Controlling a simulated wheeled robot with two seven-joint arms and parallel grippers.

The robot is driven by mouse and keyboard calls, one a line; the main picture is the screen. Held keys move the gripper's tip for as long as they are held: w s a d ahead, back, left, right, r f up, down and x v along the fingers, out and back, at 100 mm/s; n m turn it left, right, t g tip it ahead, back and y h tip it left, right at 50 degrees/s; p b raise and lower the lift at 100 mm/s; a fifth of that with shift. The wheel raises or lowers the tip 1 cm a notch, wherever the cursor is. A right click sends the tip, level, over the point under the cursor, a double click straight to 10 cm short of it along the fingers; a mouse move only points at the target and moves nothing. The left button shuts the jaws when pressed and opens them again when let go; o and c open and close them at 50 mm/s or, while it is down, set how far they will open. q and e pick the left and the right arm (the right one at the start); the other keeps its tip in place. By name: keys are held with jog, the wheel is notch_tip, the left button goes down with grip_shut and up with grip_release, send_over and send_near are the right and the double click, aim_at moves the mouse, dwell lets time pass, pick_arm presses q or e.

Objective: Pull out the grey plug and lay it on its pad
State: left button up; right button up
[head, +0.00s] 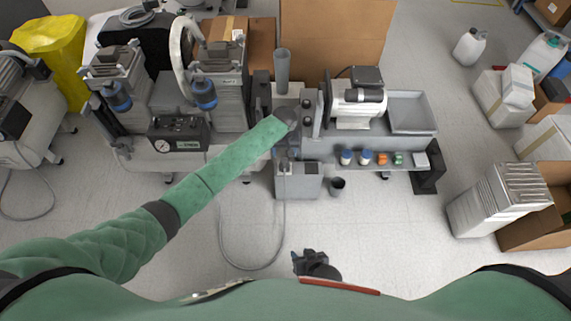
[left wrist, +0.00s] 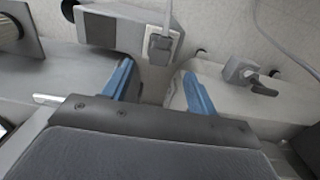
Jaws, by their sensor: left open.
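In the left wrist view a grey plug (left wrist: 160,46) sits against the end face of a grey box (left wrist: 105,30), with a thin grey cable (left wrist: 168,14) running from it. My left gripper (left wrist: 159,70) is open, its two blue fingers pointing toward the plug, one on each side, with nothing between them. In the head view my left gripper (head: 287,122) is over the grey bench unit, and its own wrist hides the plug there. My right gripper (head: 316,264) is low in the head view, far from the plug, and its fingers are unclear. I cannot make out the pad.
A grey valve-like fitting with a black lever (left wrist: 242,74) is right of the fingers. In the head view a lower grey box (head: 298,184), a looped cable (head: 222,235), a black cup (head: 337,186) and a shelf of small jars (head: 364,158) are nearby. The front floor is mostly clear.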

aim_at(285, 160)
pick_arm(q)
notch_tip(285, 160, down, 5)
jog(key=b, duration=0.5)
jog(key=shift+b, duration=0.4)
notch_tip(285, 160, down, 2)
jog(key=shift+f, duration=0.95)
pick_arm(e)
notch_tip(285, 160, down, 7)
jog(key=shift+d, duration=0.15)
jog(key=shift+s+f, duration=0.15)
jog(key=shift+s, duration=0.05)
pick_arm(q)
jog(key=shift+p, duration=0.5)
pick_arm(e)
jog(key=shift+w+r, duration=0.1)
jog(key=shift+r, duration=0.6)
